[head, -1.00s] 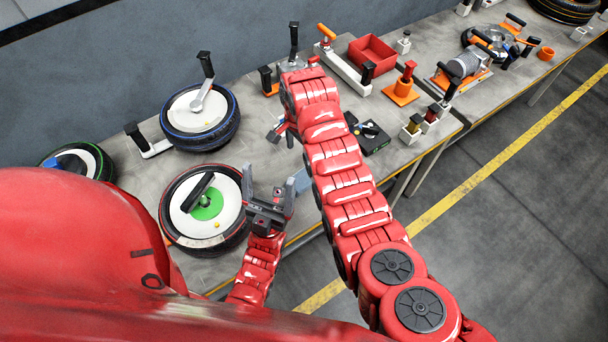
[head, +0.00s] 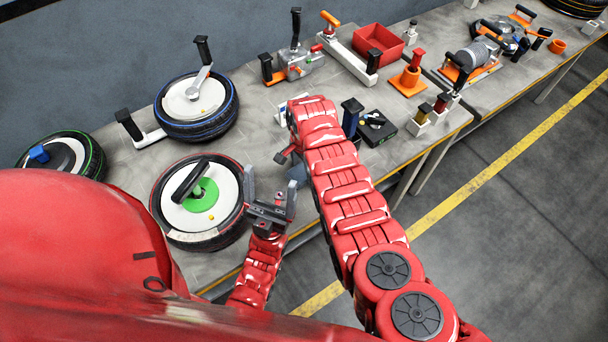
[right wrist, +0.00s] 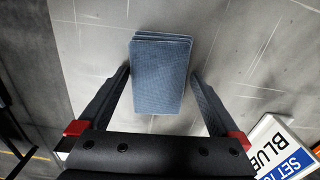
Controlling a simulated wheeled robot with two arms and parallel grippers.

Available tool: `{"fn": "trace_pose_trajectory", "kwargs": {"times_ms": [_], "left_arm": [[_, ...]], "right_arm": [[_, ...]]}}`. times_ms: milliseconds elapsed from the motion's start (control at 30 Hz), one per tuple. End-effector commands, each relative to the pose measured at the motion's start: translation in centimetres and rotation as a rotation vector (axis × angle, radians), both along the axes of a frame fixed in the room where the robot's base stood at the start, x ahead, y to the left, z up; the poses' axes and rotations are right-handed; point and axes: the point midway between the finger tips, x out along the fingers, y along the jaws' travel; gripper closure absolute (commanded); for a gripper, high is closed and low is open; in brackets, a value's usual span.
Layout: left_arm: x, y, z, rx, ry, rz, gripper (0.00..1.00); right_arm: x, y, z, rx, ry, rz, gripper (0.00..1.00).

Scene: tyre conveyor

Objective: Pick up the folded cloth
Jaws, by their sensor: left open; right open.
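The folded cloth (right wrist: 161,75) is a blue-grey stack of layers lying on the grey table, in the upper middle of the right wrist view. In the head view only a small part of it (head: 298,173) shows beside my right forearm. My right gripper (right wrist: 161,84) is open, with one finger on each side of the cloth in the wrist view. I cannot tell whether the fingertips are level with the cloth or still above it. My left gripper (head: 271,192) is open and empty near the table's front edge, left of the cloth.
A wheel with a green hub (head: 203,198) lies left of my left gripper, and a blue-rimmed wheel (head: 196,104) behind it. A black box (head: 377,128) stands right of my right arm. A sign reading BLUE (right wrist: 284,148) lies right of the gripper.

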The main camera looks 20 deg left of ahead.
Motion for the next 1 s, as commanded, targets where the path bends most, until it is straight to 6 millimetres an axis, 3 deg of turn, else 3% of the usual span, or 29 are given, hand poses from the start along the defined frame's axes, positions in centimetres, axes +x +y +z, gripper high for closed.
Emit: {"fn": "trace_pose_trajectory", "kwargs": {"times_ms": [133,533,1000], "left_arm": [[-0.02,0.0,0.2,0.0,-0.001,0.0,0.15],[-0.01,0.0,0.18,0.0,-0.001,0.0,0.15],[-0.01,0.0,-0.17,0.0,-0.001,0.0,0.15]], "right_arm": [[0.02,0.05,0.22,0.001,-0.001,0.001,0.02],[0.04,0.06,0.22,0.001,-0.002,0.001,0.74],[0.78,-0.3,0.96,0.003,-0.003,0.001,0.74]]}}
